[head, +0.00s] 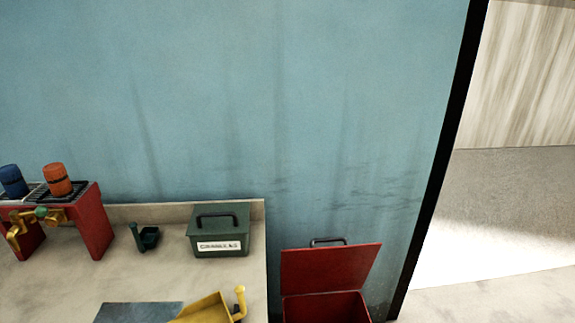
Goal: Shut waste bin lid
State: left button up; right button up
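A red waste bin (327,310) stands on the floor just right of the counter, against the blue wall. Its red lid (331,269) is open, raised and leaning back toward the wall, with a dark handle (328,241) at its top edge. The lower part of the bin is cut off by the bottom of the view. Neither of my grippers is in the head view.
A counter (60,289) holds a green lidded box (219,229), a small dark green scoop (147,237), a yellow scoop (208,309), a blue-grey mat (137,312) and a red stand (93,222) with blue and orange containers. A doorway with open floor (510,220) lies right.

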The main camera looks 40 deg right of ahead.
aim_at(311, 271)
jog(key=z, duration=1.55)
